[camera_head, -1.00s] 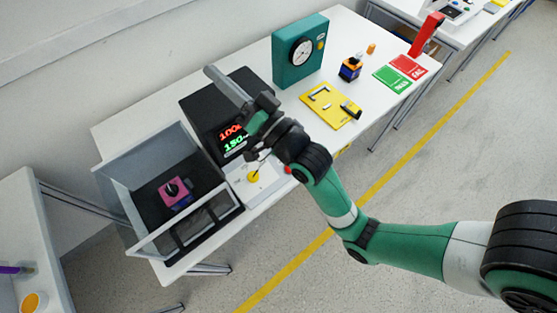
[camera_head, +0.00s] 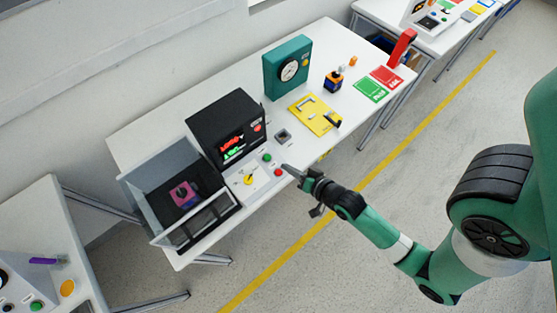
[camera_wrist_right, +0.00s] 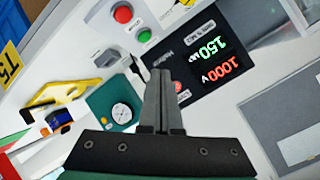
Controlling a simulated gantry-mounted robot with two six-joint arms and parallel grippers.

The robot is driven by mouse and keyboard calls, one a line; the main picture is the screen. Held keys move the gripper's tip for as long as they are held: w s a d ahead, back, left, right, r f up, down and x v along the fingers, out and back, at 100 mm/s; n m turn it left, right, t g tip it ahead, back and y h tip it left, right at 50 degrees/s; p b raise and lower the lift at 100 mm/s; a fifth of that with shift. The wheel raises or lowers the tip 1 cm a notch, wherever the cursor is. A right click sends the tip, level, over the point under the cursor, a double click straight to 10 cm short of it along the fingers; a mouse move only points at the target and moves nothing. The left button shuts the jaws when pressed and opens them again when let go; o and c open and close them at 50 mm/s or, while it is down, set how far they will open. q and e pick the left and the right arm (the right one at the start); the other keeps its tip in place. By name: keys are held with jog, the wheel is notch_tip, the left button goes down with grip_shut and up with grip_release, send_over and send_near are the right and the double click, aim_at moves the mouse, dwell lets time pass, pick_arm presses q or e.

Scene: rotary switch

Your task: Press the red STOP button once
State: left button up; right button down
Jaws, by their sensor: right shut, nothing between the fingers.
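A red button (camera_head: 278,172) sits on the white sloped control panel (camera_head: 238,195), below a green button (camera_head: 267,158) and right of a yellow knob (camera_head: 249,180). In the right wrist view the red button (camera_wrist_right: 123,14) and green button (camera_wrist_right: 144,36) show at the top. A second red button (camera_head: 257,127) is on the black display unit (camera_head: 228,112). Button lettering is too small to read. My right gripper (camera_head: 285,167) is shut and empty, its tips close beside the panel's red button in the head view; contact cannot be told. In the wrist view its fingers (camera_wrist_right: 160,72) are together, apart from the button. My left gripper is out of view.
A grey open-lidded box (camera_head: 150,190) with a pink-topped block stands left of the panel. The floor in front is clear.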

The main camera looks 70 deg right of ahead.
aim_at(279, 172)
jog(key=f+b, duration=0.2)
jog(key=w+f+b, duration=0.1)
jog(key=f+b, duration=0.2)
jog(key=w+d+f+b, duration=0.1)
jog(key=f+b, duration=0.1)
jog(key=shift+f, duration=0.15)
jog(key=shift+w+d+f+b, duration=0.2)
jog(key=shift+f+b, duration=0.35)
jog(key=shift+b, duration=0.05)
jog(key=shift+f, duration=0.1)
dwell(1.5)
jog(key=shift+w+f, duration=0.1)
jog(key=shift+f, duration=0.2)
jog(key=shift+w+d+f+b, duration=0.1)
jog(key=shift+f+b, duration=0.3)
jog(key=shift+b, duration=0.05)
dwell(0.5)
dwell(0.4)
jog(key=shift+s+r+p, duration=0.2)
jog(key=shift+r+p, duration=0.6)
jog(key=shift+p, duration=0.2)
